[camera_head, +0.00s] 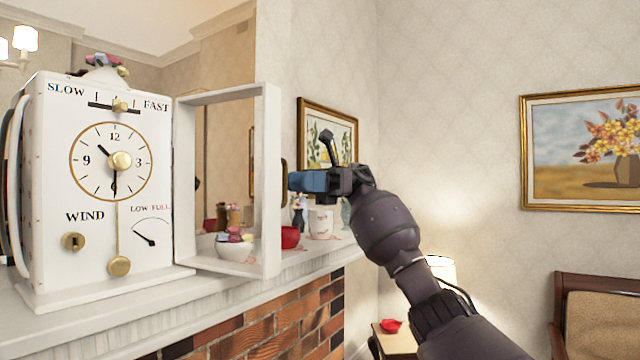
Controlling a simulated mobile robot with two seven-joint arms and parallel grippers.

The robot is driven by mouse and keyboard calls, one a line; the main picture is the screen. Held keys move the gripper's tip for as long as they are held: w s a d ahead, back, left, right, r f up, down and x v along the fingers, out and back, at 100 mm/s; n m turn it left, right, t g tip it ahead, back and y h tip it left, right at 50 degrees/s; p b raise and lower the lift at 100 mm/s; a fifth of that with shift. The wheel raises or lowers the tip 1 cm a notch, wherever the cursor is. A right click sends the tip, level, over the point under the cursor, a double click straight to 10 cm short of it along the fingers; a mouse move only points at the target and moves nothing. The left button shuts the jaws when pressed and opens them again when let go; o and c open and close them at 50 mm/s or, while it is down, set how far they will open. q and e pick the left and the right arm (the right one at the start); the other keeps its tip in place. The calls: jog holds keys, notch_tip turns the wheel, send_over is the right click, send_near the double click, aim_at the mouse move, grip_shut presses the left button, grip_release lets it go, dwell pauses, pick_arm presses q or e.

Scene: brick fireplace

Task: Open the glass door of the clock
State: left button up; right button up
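The white clock (85,190) stands on the mantel at the left, with its dial, pendulum and labels facing me. Its white-framed door (268,180) stands swung out to the right of the clock face, so the face is uncovered. A small brass-coloured handle (283,176) shows at the door's outer edge. My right gripper (298,181), with blue fingers, is at the right of the door, close to this handle. I cannot tell whether it touches or grips it. The fingers are seen side-on, so their opening is hidden. My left gripper is not in view.
A white bowl (234,250) shows through the door frame. A red bowl (290,238) and a white cup (320,223) stand farther along the mantel (130,315). Brickwork lies below. A lamp and side table (397,340) are beyond my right arm.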

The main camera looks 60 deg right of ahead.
jog(key=s+d, duration=0.1)
jog(key=d, duration=0.5)
dwell(0.7)
